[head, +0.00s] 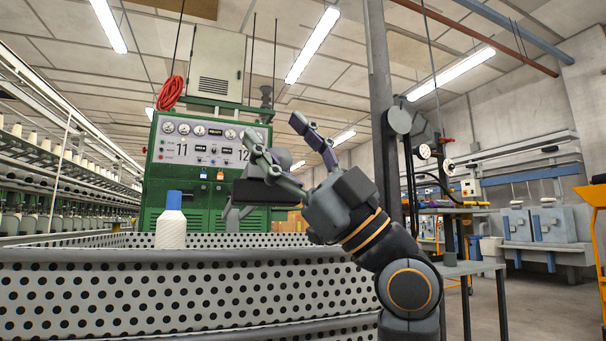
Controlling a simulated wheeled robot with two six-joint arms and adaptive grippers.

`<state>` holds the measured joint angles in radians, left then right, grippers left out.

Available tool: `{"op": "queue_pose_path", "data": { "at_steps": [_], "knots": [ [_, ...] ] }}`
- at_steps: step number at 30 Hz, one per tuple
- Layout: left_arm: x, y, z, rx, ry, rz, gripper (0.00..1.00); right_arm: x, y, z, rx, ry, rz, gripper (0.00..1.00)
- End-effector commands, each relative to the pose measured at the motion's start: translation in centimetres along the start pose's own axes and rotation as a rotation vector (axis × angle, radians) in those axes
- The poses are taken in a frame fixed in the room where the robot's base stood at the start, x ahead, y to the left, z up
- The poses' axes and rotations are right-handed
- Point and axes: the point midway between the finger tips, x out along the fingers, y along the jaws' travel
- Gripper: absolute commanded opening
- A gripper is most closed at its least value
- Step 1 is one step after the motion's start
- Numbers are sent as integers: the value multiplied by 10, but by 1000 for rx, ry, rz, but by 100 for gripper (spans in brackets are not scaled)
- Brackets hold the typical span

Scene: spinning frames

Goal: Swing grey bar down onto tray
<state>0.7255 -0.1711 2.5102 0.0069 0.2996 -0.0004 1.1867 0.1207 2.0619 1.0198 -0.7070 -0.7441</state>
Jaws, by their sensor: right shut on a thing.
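My right gripper (293,152) is raised in the middle of the view, in front of the green control cabinet. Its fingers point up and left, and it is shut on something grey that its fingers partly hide. A dark grey bar-like piece (262,191) runs left from just below the fingers, with a lighter grey bent part (234,216) under its left end. I cannot tell for certain whether this piece is the grey bar in the grip. No separate tray stands out clearly. My left gripper is not in view.
A perforated grey metal wall (190,290) spans the foreground. The green cabinet (170,192) stands behind. A grey post (379,100) rises just right of my gripper. A side table (464,268) stands at right.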

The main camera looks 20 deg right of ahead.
Motion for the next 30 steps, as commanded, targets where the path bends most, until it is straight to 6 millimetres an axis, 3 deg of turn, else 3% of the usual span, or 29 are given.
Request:
{"op": "queue_pose_path", "data": {
  "at_steps": [22, 30],
  "knots": [
    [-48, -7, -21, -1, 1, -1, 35, -64, 1, 17, -9, -5, 7, 57],
    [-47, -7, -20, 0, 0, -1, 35, -83, 2, 21, -7, -6, 3, 57]
  ]
}}
